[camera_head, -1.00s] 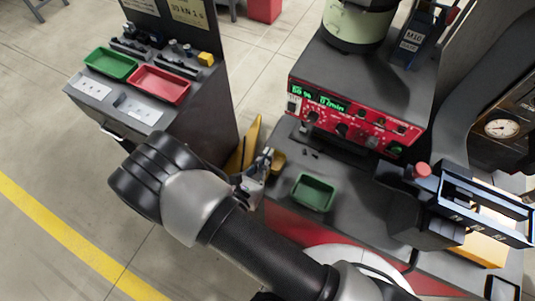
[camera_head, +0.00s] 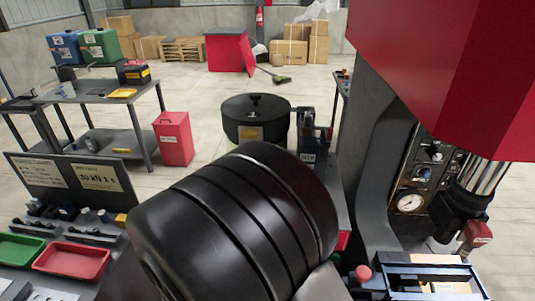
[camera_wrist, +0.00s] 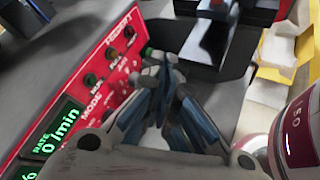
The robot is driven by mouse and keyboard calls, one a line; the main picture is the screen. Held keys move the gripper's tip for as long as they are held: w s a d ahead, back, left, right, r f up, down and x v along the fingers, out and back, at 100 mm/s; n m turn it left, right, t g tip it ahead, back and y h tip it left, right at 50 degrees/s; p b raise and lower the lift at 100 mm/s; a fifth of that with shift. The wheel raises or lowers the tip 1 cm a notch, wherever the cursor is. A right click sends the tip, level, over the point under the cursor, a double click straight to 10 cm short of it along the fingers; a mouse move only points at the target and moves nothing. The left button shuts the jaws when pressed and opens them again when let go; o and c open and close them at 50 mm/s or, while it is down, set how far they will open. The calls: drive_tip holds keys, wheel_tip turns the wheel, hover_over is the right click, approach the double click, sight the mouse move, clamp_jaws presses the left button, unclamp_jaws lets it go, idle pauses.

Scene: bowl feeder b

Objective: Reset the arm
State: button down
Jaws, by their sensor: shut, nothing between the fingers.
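My gripper (camera_wrist: 165,85) shows in the wrist view with its fingers together and nothing between them. It hangs in front of the red control panel (camera_wrist: 90,85) of the bowl feeder, apart from it as far as I can tell. In the head view my arm's black joint fills the lower middle and the gripper is hidden. The feeder's dark round bowl (camera_head: 255,115) stands behind my arm there.
A red press (camera_head: 440,70) with a gauge (camera_head: 410,201) stands close at right. Green (camera_head: 20,248) and red (camera_head: 72,260) trays lie on the left bench. Yellow bins (camera_wrist: 280,55) show in the wrist view. A red bin (camera_head: 173,138) and open floor lie behind.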

drive_tip(key=s+d+r+m+y, duration=0.4)
drive_tip(key=s+r+m+y, duration=0.1)
drive_tip(key=m, duration=0.4)
drive_tip(key=s+d+r+m+g+y, duration=0.1)
drive_tip(key=s+d+r+m+y, duration=0.3)
drive_tip(key=s+r+m+y, duration=0.2)
drive_tip(key=s+r+m+b, duration=0.1)
drive_tip(key=s+m, duration=0.1)
drive_tip(key=m, duration=0.1)
drive_tip(key=shift+s+g, duration=0.15)
drive_tip(key=shift+g, duration=0.15)
